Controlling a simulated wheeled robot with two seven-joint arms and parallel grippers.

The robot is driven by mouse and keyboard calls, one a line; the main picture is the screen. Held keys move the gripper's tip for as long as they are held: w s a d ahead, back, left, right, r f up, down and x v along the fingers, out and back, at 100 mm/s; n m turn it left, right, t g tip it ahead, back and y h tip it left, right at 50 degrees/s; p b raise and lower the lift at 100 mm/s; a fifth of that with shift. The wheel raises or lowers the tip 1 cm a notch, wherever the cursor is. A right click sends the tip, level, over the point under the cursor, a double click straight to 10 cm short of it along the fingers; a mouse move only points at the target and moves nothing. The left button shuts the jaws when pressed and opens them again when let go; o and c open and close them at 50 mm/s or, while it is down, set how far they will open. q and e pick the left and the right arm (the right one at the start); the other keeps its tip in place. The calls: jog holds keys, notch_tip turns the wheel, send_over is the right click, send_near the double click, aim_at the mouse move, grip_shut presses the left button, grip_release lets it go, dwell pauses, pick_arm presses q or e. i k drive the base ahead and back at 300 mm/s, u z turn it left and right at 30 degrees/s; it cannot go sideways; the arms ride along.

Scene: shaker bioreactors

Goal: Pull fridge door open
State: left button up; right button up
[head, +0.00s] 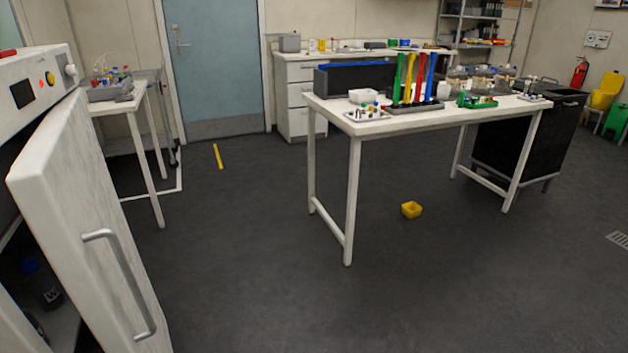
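The white fridge door (75,215) stands ajar at the left of the head view, swung out from the cabinet. Its grey bar handle (130,285) is on the door's outer face, with nothing holding it. The fridge body (35,75) has a dark display, a red light and a knob on its top panel. Through the gap on the left I see a dark interior with a dark bottle with a blue cap (42,282) on a shelf. Neither of my grippers shows in the head view.
A smaller white table (122,104) stands behind the fridge. The dark floor in front of the door is clear.

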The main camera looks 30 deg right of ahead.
aim_at(60, 182)
jog(key=z, duration=1.85)
jog(key=i, duration=2.4)
jog(key=u, duration=3.2)
jog(key=i, duration=0.5)
